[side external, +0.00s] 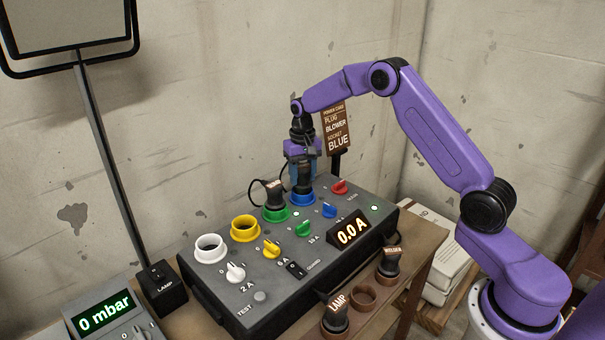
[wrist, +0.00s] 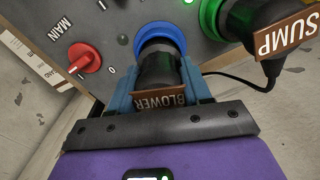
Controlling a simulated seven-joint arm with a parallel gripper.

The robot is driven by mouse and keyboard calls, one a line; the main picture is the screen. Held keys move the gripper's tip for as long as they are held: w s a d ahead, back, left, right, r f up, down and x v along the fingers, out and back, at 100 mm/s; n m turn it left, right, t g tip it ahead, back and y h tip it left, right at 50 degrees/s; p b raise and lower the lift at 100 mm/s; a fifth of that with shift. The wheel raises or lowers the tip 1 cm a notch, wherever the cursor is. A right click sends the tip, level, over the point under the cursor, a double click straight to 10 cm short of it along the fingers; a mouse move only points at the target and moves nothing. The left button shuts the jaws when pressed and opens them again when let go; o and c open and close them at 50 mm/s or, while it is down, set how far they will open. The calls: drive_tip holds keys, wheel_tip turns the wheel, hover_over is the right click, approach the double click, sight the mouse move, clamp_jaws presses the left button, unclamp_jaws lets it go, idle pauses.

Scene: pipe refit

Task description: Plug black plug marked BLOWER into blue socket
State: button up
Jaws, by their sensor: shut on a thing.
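The black plug marked BLOWER (wrist: 157,68) is held upright between the blue fingers of my gripper (wrist: 160,86). It also shows in the side external view (side external: 304,183), under my gripper (side external: 302,169). The blue socket (wrist: 160,34) is a ring on the panel, and it also shows in the side external view (side external: 301,199). The plug's lower end is lined up with the ring and looks at or inside its mouth. How deep it sits is hidden. My gripper is shut on the plug, above the panel.
A SUMP plug (wrist: 270,35) with a cable stands in the green socket (side external: 276,215) close beside the blue one. Yellow (side external: 244,228) and white (side external: 210,248) sockets are empty. Knobs line the panel. LAMP (side external: 336,315) and another plug (side external: 389,262) stand in front. A sign (side external: 336,128) stands behind.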

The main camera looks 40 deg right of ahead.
drive_tip(key=shift+f, duration=0.65)
idle(0.4)
drive_tip(key=o, duration=1.6)
drive_tip(key=shift+o, duration=0.2)
drive_tip(key=shift+r, duration=0.2)
drive_tip(key=shift+r, duration=3.65)
